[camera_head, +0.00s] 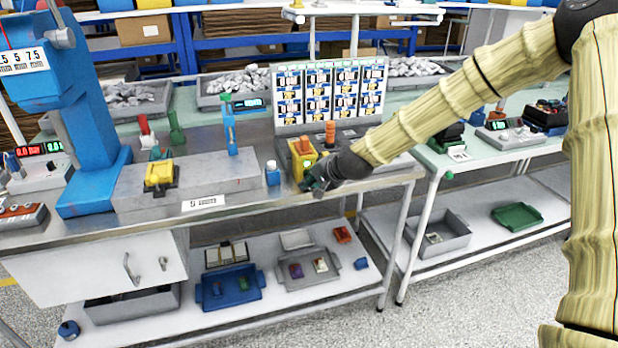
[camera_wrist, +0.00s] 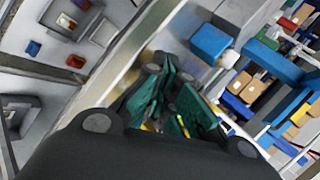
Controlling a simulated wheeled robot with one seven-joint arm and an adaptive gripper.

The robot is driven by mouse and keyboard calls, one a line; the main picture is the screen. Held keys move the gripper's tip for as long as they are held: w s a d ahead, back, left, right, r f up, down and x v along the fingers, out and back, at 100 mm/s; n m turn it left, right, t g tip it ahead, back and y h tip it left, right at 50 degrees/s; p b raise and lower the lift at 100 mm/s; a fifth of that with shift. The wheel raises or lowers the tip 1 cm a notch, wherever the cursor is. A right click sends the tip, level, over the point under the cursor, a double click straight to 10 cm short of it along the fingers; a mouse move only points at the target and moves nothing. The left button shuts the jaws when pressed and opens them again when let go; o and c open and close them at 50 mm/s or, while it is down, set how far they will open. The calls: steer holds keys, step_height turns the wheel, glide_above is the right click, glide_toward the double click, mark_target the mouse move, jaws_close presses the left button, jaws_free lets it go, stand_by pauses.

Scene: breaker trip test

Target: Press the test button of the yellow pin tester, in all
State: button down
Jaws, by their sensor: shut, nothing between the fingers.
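A yellow device (camera_head: 302,158) stands on the bench near its front edge, below the panel of labelled cards. A second yellow block (camera_head: 160,173) with dark sides sits on the grey base to the left. I cannot tell from the pictures which is the pin tester, and no test button can be made out. My gripper (camera_head: 314,186) is shut and empty, just in front of and below the first yellow device; touching or apart cannot be told. In the wrist view my green fingers (camera_wrist: 172,108) are together, with small yellow patches showing behind them, mostly hidden.
A blue press (camera_head: 85,110) stands at the left. A small blue bottle (camera_head: 272,174) stands left of my gripper. The card panel (camera_head: 330,92) and an orange-topped post (camera_head: 330,133) are close behind. A lower shelf (camera_head: 330,285) holds trays. Open floor lies in front.

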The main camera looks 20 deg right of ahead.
steer(key=shift+s, duration=0.9)
steer(key=s, duration=0.5)
steer(key=shift+d+p, duration=0.1)
steer(key=shift+p, duration=0.3)
steer(key=s+a+f+n+g+h+p, duration=0.15)
steer(key=s+f+n+g, duration=0.25)
steer(key=s+f, duration=1.6)
steer(key=s+f+n+g+h, duration=0.1)
steer(key=s+f, duration=0.3)
steer(key=s, duration=0.4)
steer(key=s+d+f+n+g, duration=0.1)
steer(key=s+f+n+g, duration=0.1)
steer(key=s+f, duration=0.3)
steer(key=s+d+f+n+g+h, duration=0.1)
steer(key=s+f+n, duration=0.2)
steer(key=s, duration=1)
steer(key=shift+d+f+g+h+p, duration=0.15)
steer(key=shift+f+g+h+p, duration=0.2)
steer(key=shift+f, duration=0.4)
